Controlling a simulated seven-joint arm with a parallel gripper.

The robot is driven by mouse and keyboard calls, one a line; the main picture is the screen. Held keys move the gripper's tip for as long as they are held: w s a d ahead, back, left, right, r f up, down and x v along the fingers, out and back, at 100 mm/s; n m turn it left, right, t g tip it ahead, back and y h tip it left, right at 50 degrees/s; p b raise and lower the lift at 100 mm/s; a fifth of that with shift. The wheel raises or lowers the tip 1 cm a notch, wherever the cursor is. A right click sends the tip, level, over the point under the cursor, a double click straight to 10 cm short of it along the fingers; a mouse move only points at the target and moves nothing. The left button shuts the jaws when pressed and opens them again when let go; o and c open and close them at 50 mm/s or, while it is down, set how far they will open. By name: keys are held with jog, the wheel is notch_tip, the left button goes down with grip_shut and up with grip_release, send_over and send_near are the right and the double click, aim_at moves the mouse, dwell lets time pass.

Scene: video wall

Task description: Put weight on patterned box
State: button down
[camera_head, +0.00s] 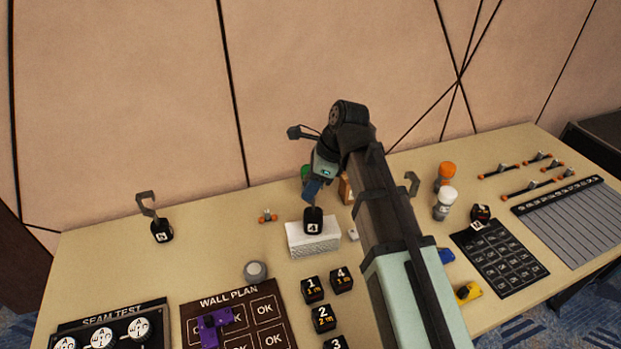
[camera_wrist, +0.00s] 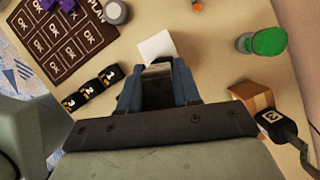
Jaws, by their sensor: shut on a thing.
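My gripper (camera_head: 312,190) has blue fingers and is shut on a black weight (camera_head: 313,224) marked 4. The weight hangs upright over the white box (camera_head: 301,248), whose front face has a fine pattern. Its lower part overlaps the box top in the head view; I cannot tell whether they touch. In the wrist view the blue fingers (camera_wrist: 158,90) close around a dark part of the weight, and the plain top of the white box (camera_wrist: 155,46) shows just beyond them. The rest of the weight is hidden there by the fingers.
Another hooked black weight (camera_head: 161,231) stands at the left. One marked 2 (camera_wrist: 270,117) is near a brown box (camera_wrist: 250,97) and a green container (camera_wrist: 268,40). Several black numbered cubes (camera_head: 322,318) and a wall plan board (camera_head: 265,318) lie in front. Bottles (camera_head: 444,207) stand right.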

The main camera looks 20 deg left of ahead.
jog(key=shift+f, duration=0.1)
jog(key=c, duration=0.8)
grip_release()
jog(key=v, duration=1.2)
jog(key=shift+w+d, duration=0.1)
